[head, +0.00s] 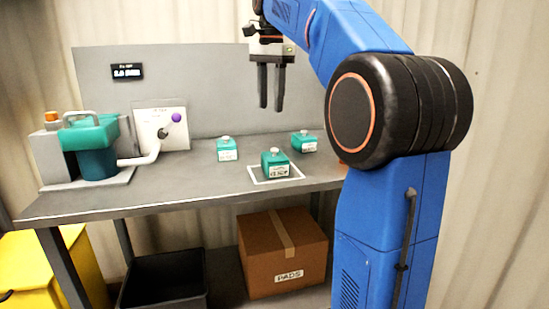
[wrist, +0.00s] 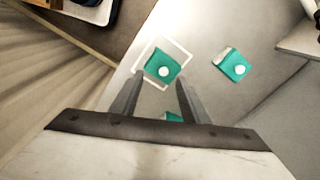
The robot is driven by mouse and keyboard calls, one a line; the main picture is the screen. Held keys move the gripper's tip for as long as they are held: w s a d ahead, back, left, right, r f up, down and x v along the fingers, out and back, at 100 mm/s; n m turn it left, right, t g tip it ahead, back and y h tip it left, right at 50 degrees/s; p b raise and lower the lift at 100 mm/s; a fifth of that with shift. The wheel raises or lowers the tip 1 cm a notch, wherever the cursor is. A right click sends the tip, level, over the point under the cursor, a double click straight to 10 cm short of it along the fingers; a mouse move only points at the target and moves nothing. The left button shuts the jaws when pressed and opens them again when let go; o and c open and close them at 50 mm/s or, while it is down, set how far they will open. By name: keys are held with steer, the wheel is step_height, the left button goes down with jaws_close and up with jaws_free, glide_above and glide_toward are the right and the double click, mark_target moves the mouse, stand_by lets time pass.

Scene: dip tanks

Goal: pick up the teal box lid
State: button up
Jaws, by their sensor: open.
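Three small teal boxes with teal lids and pale round knobs stand on the grey table. The front one (head: 275,163) sits inside a white square outline; its lid (wrist: 160,65) shows between my fingers in the wrist view. Another box (head: 226,149) stands behind to the left, and a third (head: 303,141) behind to the right. In the wrist view one other box (wrist: 232,65) is right of the outlined one, and one (wrist: 172,117) is mostly hidden by my gripper. My gripper (head: 271,107) is open, empty and pointing down, well above the boxes.
A teal tank with a handle (head: 91,132) stands at the table's left, beside a white panel (head: 172,115) with a purple knob. A grey back wall (head: 220,70) closes off the table. Below are a cardboard box (head: 270,265), a black bin (head: 165,280) and a yellow container (head: 30,265).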

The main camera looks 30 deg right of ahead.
mark_target(274, 149)
steer(key=w+d+r+m, duration=0.3)
steer(key=shift+g, duration=0.3)
step_height(274, 149, down, 18)
steer(key=shift+r, duration=0.1)
jaws_close()
stand_by(0.5)
